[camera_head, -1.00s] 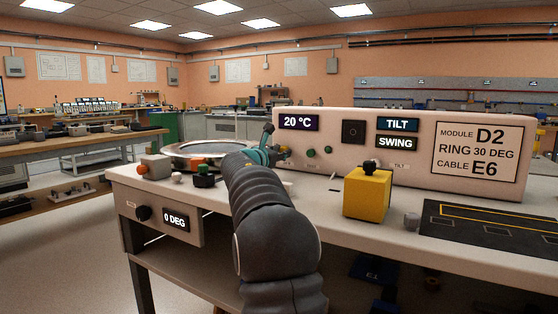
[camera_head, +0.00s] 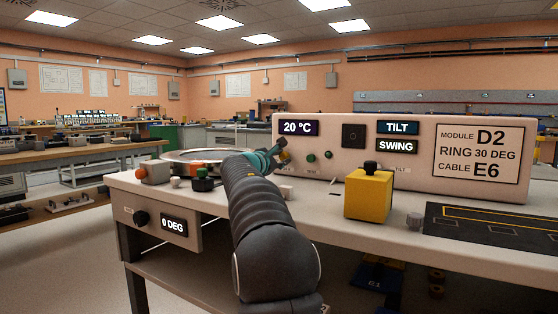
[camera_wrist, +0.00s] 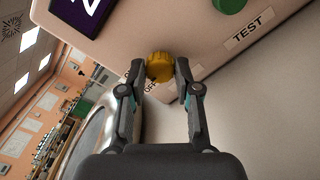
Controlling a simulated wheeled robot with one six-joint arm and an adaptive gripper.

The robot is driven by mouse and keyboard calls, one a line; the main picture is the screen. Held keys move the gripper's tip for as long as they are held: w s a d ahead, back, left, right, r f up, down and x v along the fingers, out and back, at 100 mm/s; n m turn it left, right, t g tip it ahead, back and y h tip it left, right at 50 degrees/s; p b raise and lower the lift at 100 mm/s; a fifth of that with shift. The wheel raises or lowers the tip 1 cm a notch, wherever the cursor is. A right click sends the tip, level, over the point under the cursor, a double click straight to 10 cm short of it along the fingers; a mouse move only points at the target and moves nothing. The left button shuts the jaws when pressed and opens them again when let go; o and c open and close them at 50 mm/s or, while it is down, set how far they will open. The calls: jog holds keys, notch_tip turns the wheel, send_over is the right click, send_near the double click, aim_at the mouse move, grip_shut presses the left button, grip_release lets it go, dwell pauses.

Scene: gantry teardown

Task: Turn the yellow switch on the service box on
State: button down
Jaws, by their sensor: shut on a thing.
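The yellow switch (camera_wrist: 160,66) is a round ribbed knob on the front of the pale service box (camera_head: 330,140). In the wrist view my gripper (camera_wrist: 160,74) is shut on the knob, one finger on each side. Part of an "OFF" label (camera_wrist: 151,86) shows just below the knob, between the fingers. A mark for the knob's setting cannot be made out. In the head view my gripper (camera_head: 277,153) is at the box's left end and the yellow switch (camera_head: 284,156) is small and partly hidden.
A green button (camera_wrist: 229,4) and a "TEST" label (camera_wrist: 250,30) are right of the knob. A round ring fixture (camera_head: 190,156) stands left of the box. A yellow block (camera_head: 368,196) with a black knob stands on the bench in front of the box.

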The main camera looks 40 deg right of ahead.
jog(key=shift+s+d+r, duration=0.15)
jog(key=c, duration=0.8)
grip_release()
jog(key=shift+s+d, duration=0.1)
jog(key=shift+a, duration=0.2)
jog(key=v, duration=1.2)
